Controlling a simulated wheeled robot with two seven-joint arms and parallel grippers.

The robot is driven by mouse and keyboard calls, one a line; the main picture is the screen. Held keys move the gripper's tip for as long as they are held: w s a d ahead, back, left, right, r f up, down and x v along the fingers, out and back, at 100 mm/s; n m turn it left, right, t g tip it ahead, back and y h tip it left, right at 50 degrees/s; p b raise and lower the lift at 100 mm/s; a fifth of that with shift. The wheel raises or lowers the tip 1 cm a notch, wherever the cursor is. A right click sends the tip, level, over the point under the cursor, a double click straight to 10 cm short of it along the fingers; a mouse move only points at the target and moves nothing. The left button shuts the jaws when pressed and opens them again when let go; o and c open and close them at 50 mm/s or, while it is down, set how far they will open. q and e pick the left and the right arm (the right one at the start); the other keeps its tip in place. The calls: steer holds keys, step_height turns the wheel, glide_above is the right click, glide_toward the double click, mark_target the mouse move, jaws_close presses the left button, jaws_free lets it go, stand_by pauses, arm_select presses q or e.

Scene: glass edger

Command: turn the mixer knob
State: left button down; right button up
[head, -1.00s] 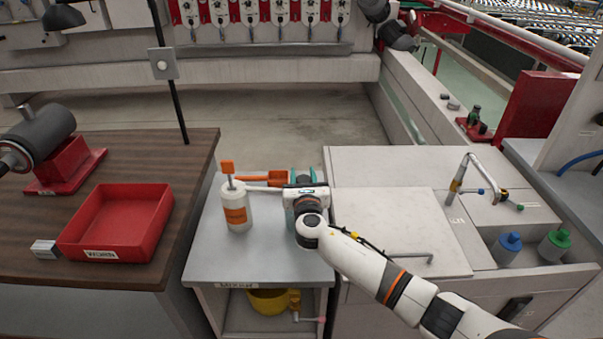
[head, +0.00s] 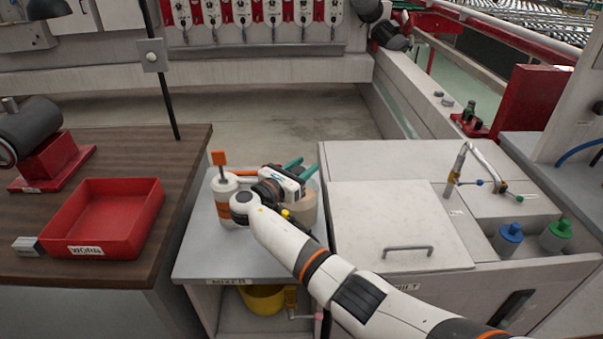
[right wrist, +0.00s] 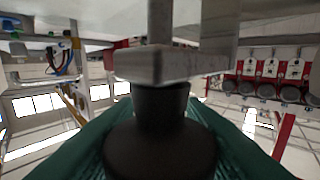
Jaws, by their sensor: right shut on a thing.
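The mixer stand is a grey table (head: 200,255) with a MIXER label on its front edge. My right gripper (head: 298,165) is over its back right part, its teal fingers pointing away to the back right. In the right wrist view the teal fingers (right wrist: 160,125) stand on both sides of a black round knob (right wrist: 160,140), and the gripper is shut on it. The knob sits against a grey metal block (right wrist: 165,65). In the head view the knob is hidden by my gripper and wrist. A beige container (head: 306,208) shows beside the wrist. My left gripper is not in view.
A red WORN tray (head: 105,250) lies on the brown bench. A yellow bucket (head: 262,300) is under the stand. A tap (head: 470,165) and small bottles are at right.

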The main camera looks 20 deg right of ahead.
steer(key=shift+m+g+h, duration=0.4)
steer(key=shift+g, duration=0.1)
steer(key=o, duration=1)
steer(key=shift+c, duration=0.2)
steer(key=b+v, duration=0.1)
steer(key=v, duration=1.1)
steer(key=shift+b, duration=0.4)
